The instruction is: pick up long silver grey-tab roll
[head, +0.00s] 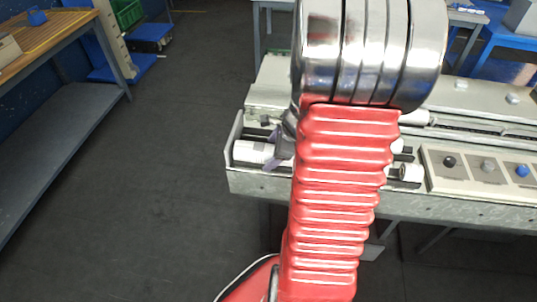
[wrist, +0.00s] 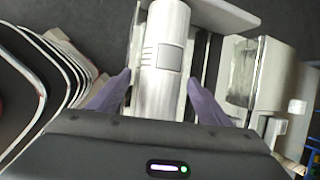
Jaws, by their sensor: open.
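The long silver roll (wrist: 170,25) runs up the middle of the wrist view, with a grey tab patch (wrist: 168,58) on its side. In the head view the roll's left end (head: 250,153) shows in the machine's front trough; my arm hides the rest. My gripper (wrist: 158,78) is open, with one purple finger on each side of the roll. I cannot tell whether either finger touches it. In the head view a purple fingertip of my gripper (head: 277,155) shows beside the roll, left of my red arm sleeve.
The wrapper's pale metal frame (head: 245,185) surrounds the roll. Another roll end (head: 410,173) shows right of my arm, by a panel (head: 485,185) with black, grey and blue knobs. A workbench (head: 60,40) stands at left; the dark floor between is clear.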

